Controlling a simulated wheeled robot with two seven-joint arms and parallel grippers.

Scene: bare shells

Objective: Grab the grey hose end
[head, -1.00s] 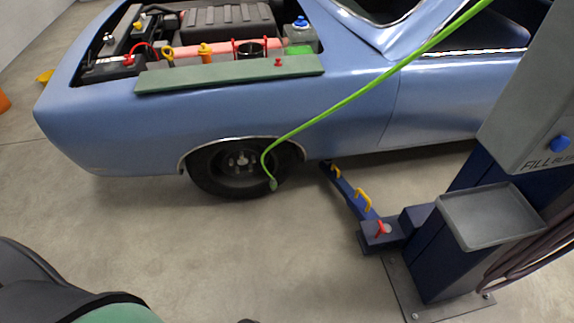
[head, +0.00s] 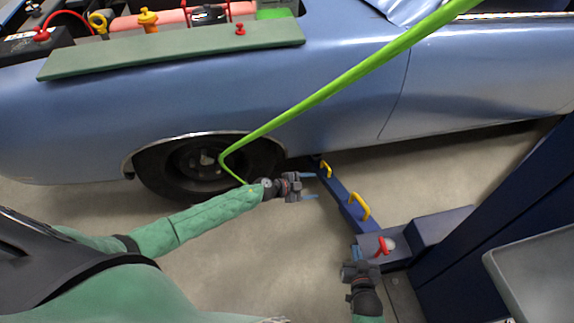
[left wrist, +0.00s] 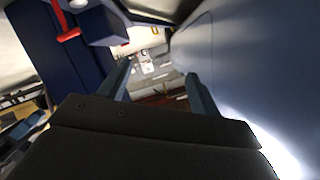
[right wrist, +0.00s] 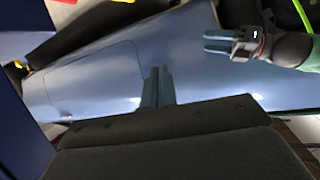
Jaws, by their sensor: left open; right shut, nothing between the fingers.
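The green hose (head: 330,92) slants down from the upper right, bends in front of the car's wheel and runs down behind my left forearm. Its grey end is hidden there. A piece of green hose also shows at the top right of the right wrist view (right wrist: 303,14). My left gripper (head: 311,186) is open and empty, pointing right, just right of the hose's lower part. Its open fingers show in the left wrist view (left wrist: 160,72), with no hose between them. My right gripper (head: 358,253) is shut and empty, low in front of the blue lift arm.
The blue car (head: 90,120) stands across the back with its wheel (head: 160,170) behind the hose. The blue lift arm (head: 340,195) with yellow handles (head: 359,206) and a red knob (head: 381,246) lies right of my left gripper. A grey tray (head: 540,270) stands front right.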

